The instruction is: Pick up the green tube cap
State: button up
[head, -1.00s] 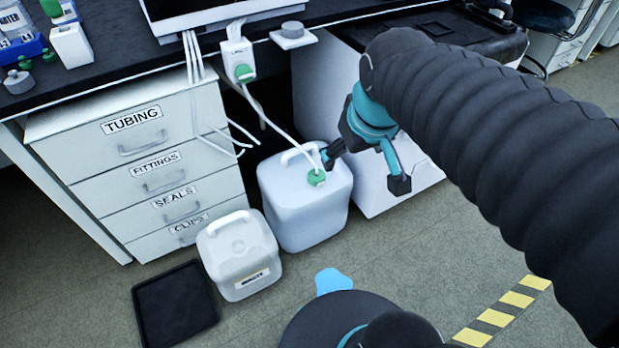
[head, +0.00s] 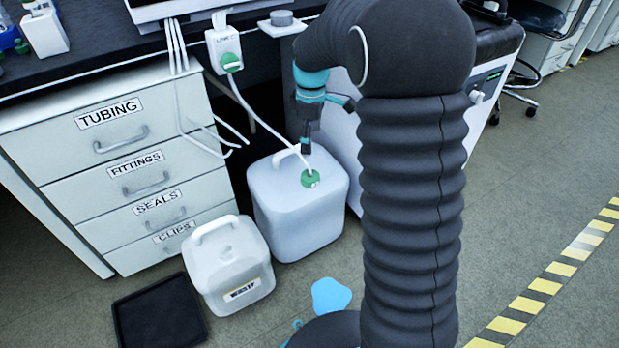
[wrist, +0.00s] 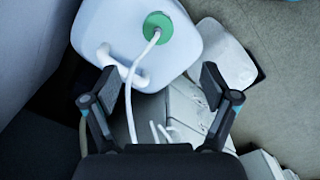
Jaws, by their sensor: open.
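A round green tube cap (head: 310,178) sits on top of the large white canister (head: 305,220), with a white tube rising from it. The cap also shows near the top of the wrist view (wrist: 152,22). My gripper (head: 306,146) points down just above and behind the cap in the head view. In the wrist view my gripper (wrist: 156,80) is open and empty, its fingers wide apart, with the tube and the canister's handle (wrist: 128,68) between or beyond them. The cap lies ahead of the fingertips, apart from them.
A second green piece (head: 231,62) is on the white holder at the bench edge. A smaller jug marked WASTE (head: 228,265) stands left of the canister, near a black tray (head: 160,315). Labelled drawers (head: 130,180) stand behind. A blue patch (head: 330,295) lies on the floor.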

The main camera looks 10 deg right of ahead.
aim_at(310, 174)
jog(key=f, duration=0.4)
jog(key=f+b, duration=0.1)
jog(key=f, duration=0.4)
jog(key=f+b, duration=0.1)
jog(key=f, duration=0.4)
jog(key=shift+w+f, duration=0.15)
jog(key=shift+w, duration=0.15)
jog(key=c, duration=1.3)
